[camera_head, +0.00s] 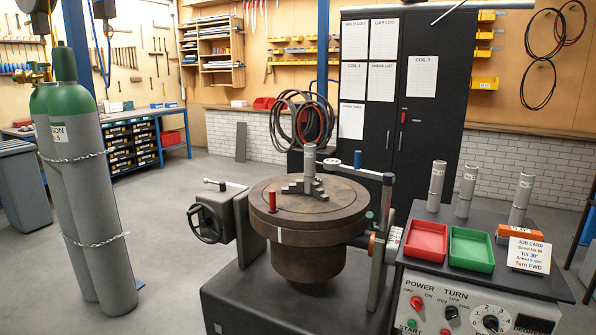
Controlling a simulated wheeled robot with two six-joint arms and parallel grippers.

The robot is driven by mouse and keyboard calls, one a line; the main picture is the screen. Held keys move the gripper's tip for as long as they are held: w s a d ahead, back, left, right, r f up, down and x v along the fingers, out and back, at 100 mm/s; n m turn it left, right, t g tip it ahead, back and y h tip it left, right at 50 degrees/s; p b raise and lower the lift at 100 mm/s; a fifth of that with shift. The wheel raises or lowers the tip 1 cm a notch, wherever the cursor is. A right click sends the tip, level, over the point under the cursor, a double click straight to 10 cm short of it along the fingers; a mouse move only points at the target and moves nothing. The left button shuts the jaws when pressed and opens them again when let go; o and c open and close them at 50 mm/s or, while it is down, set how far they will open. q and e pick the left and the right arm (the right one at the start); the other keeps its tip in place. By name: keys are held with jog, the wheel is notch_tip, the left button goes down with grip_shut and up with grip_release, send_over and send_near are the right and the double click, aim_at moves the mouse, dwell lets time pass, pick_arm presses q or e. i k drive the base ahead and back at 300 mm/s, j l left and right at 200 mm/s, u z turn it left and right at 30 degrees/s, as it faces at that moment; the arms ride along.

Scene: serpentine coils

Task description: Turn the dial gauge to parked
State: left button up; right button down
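A grey arm (371,173) with dark ends reaches over the back of a round brown turntable (330,212) from an upright post (386,205) on its right. A small blue-topped piece (357,159) stands on this arm. This may be the dial gauge, but no dial face or parked mark is readable. The arm's left end is close to a grey upright tube (310,160), held by stepped jaws in the turntable's middle; I cannot tell if they touch. Neither gripper is in view.
A red peg (272,201) stands on the turntable. A handwheel (206,223) is at left. The control console (440,293) at right carries red (426,241) and green (471,249) trays, a job card (528,254) and upright tubes. Gas cylinders (88,200) stand far left.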

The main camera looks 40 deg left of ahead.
aim_at(387, 179)
jog(key=u, duration=0.75)
jog(key=i+j+z, duration=0.15)
jog(key=z, duration=0.3)
jog(key=i+j+z, duration=0.1)
jog(key=z, duration=0.35)
jog(key=i+j+z, duration=0.1)
jog(key=j+z, duration=0.15)
jog(key=z, duration=0.2)
jog(key=j+z, duration=0.25)
jog(key=z, duration=0.2)
